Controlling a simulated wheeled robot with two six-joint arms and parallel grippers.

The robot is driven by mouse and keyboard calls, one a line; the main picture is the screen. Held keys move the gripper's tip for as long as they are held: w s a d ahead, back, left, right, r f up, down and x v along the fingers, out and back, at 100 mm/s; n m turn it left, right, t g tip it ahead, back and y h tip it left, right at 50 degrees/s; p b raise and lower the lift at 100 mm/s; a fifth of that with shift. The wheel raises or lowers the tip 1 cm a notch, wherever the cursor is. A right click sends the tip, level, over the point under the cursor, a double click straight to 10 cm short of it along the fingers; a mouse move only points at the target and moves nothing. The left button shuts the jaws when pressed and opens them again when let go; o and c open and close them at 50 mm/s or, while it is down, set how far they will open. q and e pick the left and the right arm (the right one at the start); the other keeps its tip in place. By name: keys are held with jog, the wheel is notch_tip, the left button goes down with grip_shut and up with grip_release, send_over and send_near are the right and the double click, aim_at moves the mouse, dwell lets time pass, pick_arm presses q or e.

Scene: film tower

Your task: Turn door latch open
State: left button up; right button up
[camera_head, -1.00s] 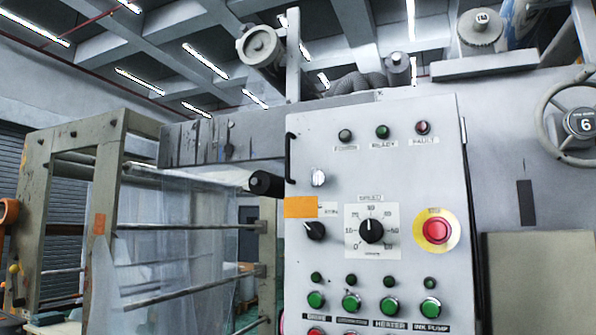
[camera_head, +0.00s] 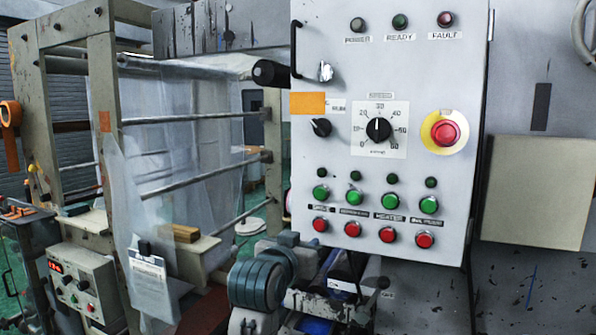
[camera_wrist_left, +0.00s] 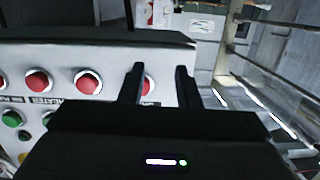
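My left gripper (camera_head: 346,258) is low in the head view, just below the panel's bottom row of red buttons and well below the latch. In the left wrist view its two dark fingers (camera_wrist_left: 160,80) stand apart with nothing between them, in front of the panel's red buttons. I cannot tell whether they touch the panel. The latch is not in the wrist view. My right gripper does not show.
An orange tag (camera_head: 307,103) and a black selector knob (camera_head: 321,127) lie below the latch. A red emergency button (camera_head: 445,133) is at right. A black roller end (camera_head: 270,73) juts out left of the door. The film frame (camera_head: 103,100) stands further left.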

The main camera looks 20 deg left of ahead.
pick_arm(q)
jog(key=s+d+r+t, duration=0.1)
jog(key=s+r+t, duration=0.1)
jog(key=r, duration=0.7)
jog(key=s+r+t, duration=0.1)
jog(key=r+t, duration=0.1)
jog(key=r, duration=0.7)
jog(key=t, duration=0.2)
send_near(321, 68)
jog(key=shift+h, duration=0.4)
jog(key=p+x, duration=0.6)
jog(key=x, duration=0.1)
jog(key=shift+w+a+r, duration=0.15)
jog(key=shift+w+r, duration=0.05)
jog(key=shift+w+p, duration=0.3)
jog(key=shift+w, duration=0.35)
grip_shut()
